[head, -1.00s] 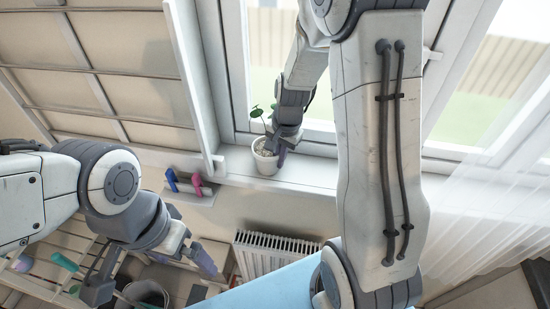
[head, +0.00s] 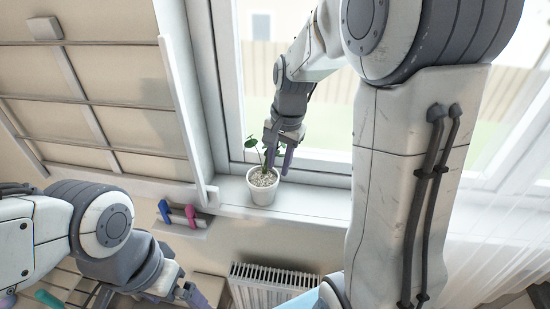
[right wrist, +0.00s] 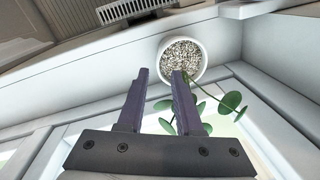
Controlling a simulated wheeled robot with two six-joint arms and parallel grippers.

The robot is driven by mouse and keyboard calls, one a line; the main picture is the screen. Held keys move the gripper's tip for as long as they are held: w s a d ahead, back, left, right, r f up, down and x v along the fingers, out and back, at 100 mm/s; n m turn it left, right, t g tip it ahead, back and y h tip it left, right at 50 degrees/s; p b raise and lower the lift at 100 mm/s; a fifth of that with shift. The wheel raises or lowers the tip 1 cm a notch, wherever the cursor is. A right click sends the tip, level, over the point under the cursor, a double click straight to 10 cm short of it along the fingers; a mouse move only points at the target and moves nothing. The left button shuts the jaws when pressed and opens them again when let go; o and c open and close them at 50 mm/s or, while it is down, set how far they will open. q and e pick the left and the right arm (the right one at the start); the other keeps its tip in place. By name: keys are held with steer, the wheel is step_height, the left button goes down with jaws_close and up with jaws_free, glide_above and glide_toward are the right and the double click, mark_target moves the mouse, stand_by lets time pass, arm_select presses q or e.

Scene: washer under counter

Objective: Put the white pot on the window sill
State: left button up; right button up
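The white pot (head: 262,196) with gravel and a small green plant stands upright on the window sill (head: 315,203), near its left end. My right gripper (head: 279,165) is just above and behind the pot, close to the plant. In the right wrist view its two fingers (right wrist: 158,76) are apart with nothing between them. The pot (right wrist: 203,62) lies beyond the fingertips there, partly behind one of them, with leaves beside that finger. My left gripper (head: 148,296) is low at the left, its fingers apart and empty, partly cut off by the frame.
A window with a pale frame rises behind the sill. A small wall holder with a blue and a pink item (head: 179,214) is below left of the pot. A radiator (head: 270,281) is under the sill. The sill right of the pot is clear.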

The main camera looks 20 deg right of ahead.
steer(key=s+a+r+n, duration=0.2)
steer(key=s+a+n, duration=0.65)
steer(key=a, duration=0.35)
steer(key=s+a+f+n, duration=0.1)
steer(key=s+a+n, duration=0.1)
steer(key=s+n, duration=0.3)
steer(key=s+a+f+n+g, duration=0.1)
steer(key=s+n, duration=0.3)
steer(key=s, duration=0.4)
steer(key=shift+a+f+n, duration=0.35)
steer(key=shift+a+f, duration=0.15)
steer(key=shift+a, duration=0.4)
